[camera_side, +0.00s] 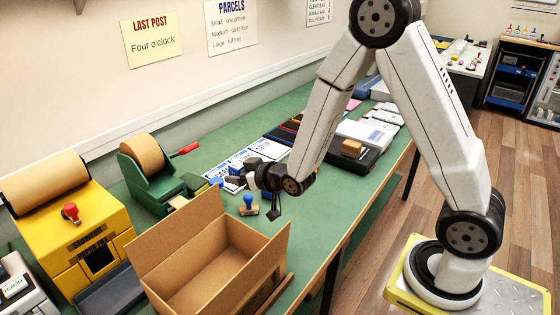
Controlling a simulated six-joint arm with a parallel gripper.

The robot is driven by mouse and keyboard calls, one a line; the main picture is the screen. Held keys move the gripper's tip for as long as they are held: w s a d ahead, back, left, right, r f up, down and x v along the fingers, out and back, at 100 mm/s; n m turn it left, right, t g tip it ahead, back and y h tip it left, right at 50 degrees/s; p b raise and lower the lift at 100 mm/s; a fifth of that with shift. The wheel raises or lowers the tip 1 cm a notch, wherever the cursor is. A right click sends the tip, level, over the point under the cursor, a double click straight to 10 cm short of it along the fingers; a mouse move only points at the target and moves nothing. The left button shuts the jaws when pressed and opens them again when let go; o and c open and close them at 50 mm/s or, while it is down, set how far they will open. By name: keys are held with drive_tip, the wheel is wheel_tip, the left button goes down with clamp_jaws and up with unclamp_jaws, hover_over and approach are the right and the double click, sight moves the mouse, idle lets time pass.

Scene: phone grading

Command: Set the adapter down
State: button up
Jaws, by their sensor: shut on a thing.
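My gripper (273,199) hangs at the end of my arm over the green bench, just behind the open cardboard box. It is shut on a small dark piece (275,213), which appears to be the adapter. The dark fingers and the piece are hard to tell apart at this size. I cannot tell whether the piece touches the bench. A stamp with a blue knob (249,202) stands close to the left of it.
The open cardboard box (207,262) is in front. A green tape dispenser (150,180) and a yellow machine (75,225) stand at left. White cards (222,176) and dark small blocks lie behind my gripper. A black tray (350,156) is at right.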

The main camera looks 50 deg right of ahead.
drive_tip(key=v, duration=0.4)
drive_tip(key=shift+s+r, duration=0.15)
drive_tip(key=shift+r, duration=0.15)
drive_tip(key=shift+d, duration=0.1)
idle(0.5)
hover_over(337, 199)
wheel_tip(337, 199, down, 11)
drive_tip(key=shift+r, duration=0.2)
drive_tip(key=shift+f, duration=0.2)
idle(0.3)
drive_tip(key=shift+f, duration=3.2)
